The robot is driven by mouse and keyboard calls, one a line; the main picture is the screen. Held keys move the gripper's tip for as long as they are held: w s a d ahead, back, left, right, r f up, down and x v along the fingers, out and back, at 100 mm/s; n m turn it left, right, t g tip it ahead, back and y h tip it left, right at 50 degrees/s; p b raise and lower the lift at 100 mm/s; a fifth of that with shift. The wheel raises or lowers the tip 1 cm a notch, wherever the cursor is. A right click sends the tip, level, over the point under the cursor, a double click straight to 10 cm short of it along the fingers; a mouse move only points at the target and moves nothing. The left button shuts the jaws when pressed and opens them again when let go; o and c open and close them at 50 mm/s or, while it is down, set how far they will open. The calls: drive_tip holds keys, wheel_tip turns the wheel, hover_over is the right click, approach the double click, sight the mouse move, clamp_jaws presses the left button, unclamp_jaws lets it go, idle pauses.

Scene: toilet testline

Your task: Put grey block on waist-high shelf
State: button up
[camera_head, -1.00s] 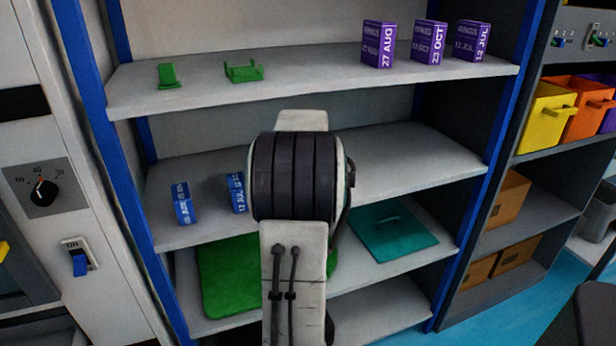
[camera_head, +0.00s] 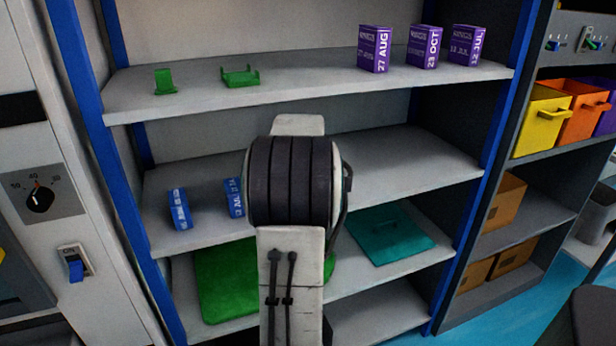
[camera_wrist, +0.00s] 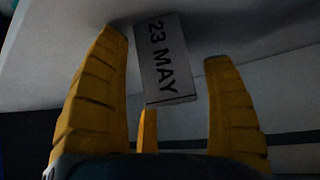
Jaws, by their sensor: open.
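In the wrist view a grey block (camera_wrist: 165,60) marked "23 MAY" stands between the yellow fingers of my gripper (camera_wrist: 168,48). The fingers are open, with a clear gap between the block and the right finger; the left finger is close beside the block. The block's far end meets a pale surface that looks like a shelf. In the head view my arm hides the gripper and the grey block. The middle shelf (camera_head: 410,165), seemingly the waist-high one, holds two blue blocks (camera_head: 179,209) at its left; its right part is bare.
The shelf above (camera_head: 300,85) holds green holders (camera_head: 240,77) and purple boxes (camera_head: 374,50). The lower shelf bears a green panel (camera_head: 222,285) and a teal lid (camera_head: 390,236). Blue uprights (camera_head: 95,130) bound the rack. Coloured bins (camera_head: 540,118) stand at the right.

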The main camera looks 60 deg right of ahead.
drive_tip(key=v, duration=1.2)
drive_tip(key=w+a+f+n+y, duration=0.2)
drive_tip(key=a, duration=0.6)
drive_tip(key=w+a+f+n+y, duration=0.1)
drive_tip(key=w+a+f+n, duration=0.15)
drive_tip(key=a, duration=0.65)
drive_tip(key=w+a+f+n+y, duration=0.2)
drive_tip(key=a, duration=0.6)
drive_tip(key=s+a+f+n+g+y, duration=0.1)
drive_tip(key=s+a+f+n, duration=0.2)
drive_tip(key=s+a, duration=0.2)
drive_tip(key=s+a+f+n+y, duration=0.2)
drive_tip(key=s+a+f+n, duration=0.1)
drive_tip(key=a, duration=0.8)
drive_tip(key=shift+s+f+g, duration=0.4)
drive_tip(key=shift+s+f, duration=0.3)
drive_tip(key=shift+s, duration=0.4)
